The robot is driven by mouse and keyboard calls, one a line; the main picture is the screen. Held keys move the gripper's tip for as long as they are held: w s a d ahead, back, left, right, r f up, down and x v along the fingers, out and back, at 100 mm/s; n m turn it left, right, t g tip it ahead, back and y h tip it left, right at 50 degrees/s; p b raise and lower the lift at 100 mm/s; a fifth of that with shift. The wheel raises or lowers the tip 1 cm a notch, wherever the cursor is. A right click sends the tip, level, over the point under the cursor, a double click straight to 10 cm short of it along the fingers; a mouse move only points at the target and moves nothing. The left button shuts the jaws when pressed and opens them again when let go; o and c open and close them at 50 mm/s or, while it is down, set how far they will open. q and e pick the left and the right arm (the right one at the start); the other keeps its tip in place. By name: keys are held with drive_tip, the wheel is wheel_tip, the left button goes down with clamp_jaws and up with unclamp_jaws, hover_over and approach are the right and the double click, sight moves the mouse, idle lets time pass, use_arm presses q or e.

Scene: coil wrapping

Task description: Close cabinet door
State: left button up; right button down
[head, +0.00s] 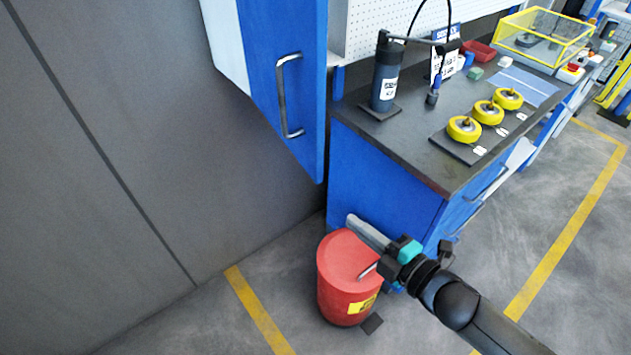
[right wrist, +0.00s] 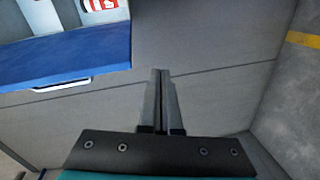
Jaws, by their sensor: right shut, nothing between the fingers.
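The blue cabinet door (head: 260,60) hangs at the upper middle of the head view, with a grey bar handle (head: 282,95) on its face. A white cabinet part (head: 227,45) shows to its left. In the right wrist view a blue panel (right wrist: 65,55) shows at upper left, with a handle (right wrist: 62,86) below it and white space with red-and-white items above it. My right gripper (head: 352,220) is shut and empty, below and to the right of the door in the picture, apart from it. Its fingers (right wrist: 161,75) are together in the wrist view. My left gripper is not in view.
A red bin (head: 345,275) stands on the floor, behind my right gripper in the picture. A blue workbench (head: 375,180) with a dark top stands to the right, carrying a dark cylinder (head: 385,75) and yellow wheels (head: 464,129). Grey wall (head: 120,150) fills the left.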

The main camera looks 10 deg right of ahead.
sight(317, 178)
drive_tip(key=s+a+r+n+y, duration=0.25)
drive_tip(key=a+r+n, duration=0.2)
drive_tip(key=r, duration=0.25)
drive_tip(key=p+x, duration=0.2)
drive_tip(key=x, duration=0.9)
drive_tip(key=shift+y, duration=0.45)
drive_tip(key=d, duration=0.4)
drive_tip(key=shift+w+r, duration=0.35)
drive_tip(key=shift+w+d, duration=0.1)
drive_tip(key=shift+d, duration=0.1)
